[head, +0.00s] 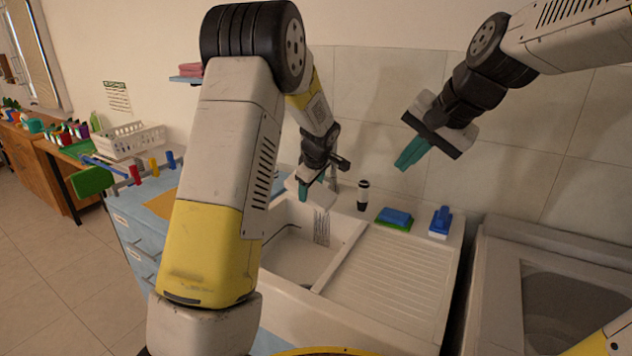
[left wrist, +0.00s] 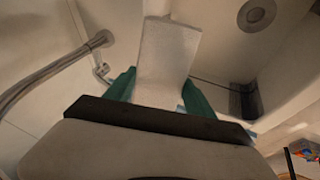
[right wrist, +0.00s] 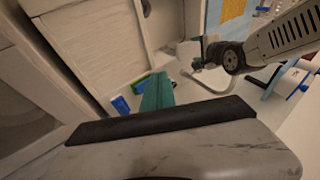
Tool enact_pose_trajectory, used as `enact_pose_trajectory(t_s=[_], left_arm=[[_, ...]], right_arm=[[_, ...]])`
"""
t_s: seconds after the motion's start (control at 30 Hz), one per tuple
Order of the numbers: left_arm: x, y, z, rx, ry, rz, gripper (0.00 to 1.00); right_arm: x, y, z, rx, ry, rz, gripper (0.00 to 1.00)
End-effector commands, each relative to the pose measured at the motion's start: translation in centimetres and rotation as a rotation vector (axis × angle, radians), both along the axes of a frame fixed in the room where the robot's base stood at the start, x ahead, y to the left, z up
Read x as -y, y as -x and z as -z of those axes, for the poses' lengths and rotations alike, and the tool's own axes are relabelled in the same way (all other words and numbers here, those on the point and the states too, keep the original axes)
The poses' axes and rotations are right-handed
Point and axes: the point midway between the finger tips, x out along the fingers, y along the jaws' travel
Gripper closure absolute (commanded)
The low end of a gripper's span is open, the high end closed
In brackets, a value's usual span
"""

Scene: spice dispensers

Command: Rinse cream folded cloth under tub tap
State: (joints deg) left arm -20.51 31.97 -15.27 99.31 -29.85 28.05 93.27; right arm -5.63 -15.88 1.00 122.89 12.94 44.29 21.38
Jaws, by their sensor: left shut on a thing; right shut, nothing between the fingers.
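My left gripper (head: 305,188) is shut on the cream folded cloth (left wrist: 168,50), with teal fingers on either side of it. In the left wrist view the cloth hangs over the pale tub, whose round drain (left wrist: 256,13) shows. In the head view the cloth (head: 321,194) is partly hidden by the gripper, above the back of the tub (head: 300,256). The curved metal tap (left wrist: 55,70) is left of the cloth in the left wrist view, apart from it in the picture. No water can be made out. My right gripper (head: 411,156) is shut and empty, raised above the drainboard.
A ridged drainboard (head: 385,280) lies right of the tub. A blue and green sponge (head: 395,218), a blue-and-white brush (head: 440,222) and a black-and-white bottle (head: 363,195) stand along the back ledge. A second basin (head: 565,310) is at right. A white basket (head: 130,140) is at left.

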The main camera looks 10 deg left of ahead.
Motion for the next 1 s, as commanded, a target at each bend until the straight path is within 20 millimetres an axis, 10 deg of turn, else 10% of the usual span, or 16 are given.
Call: enact_pose_trajectory(t_s=[0.47,0.8,1.0], left_arm=[[0.0,0.0,0.0,0.001,0.0,0.0,0.8],[0.0,0.0,0.0,0.001,0.0,0.0,0.8],[0.0,0.0,0.0,0.001,0.0,0.0,0.8]], right_arm=[[-7.9,-18.7,2.7,-0.305,-0.466,0.439,1.0],[-13.5,-29.8,10.4,-0.592,-0.782,0.761,1.0],[-15.6,-32.8,16.6,-0.821,-0.954,0.899,1.0]])
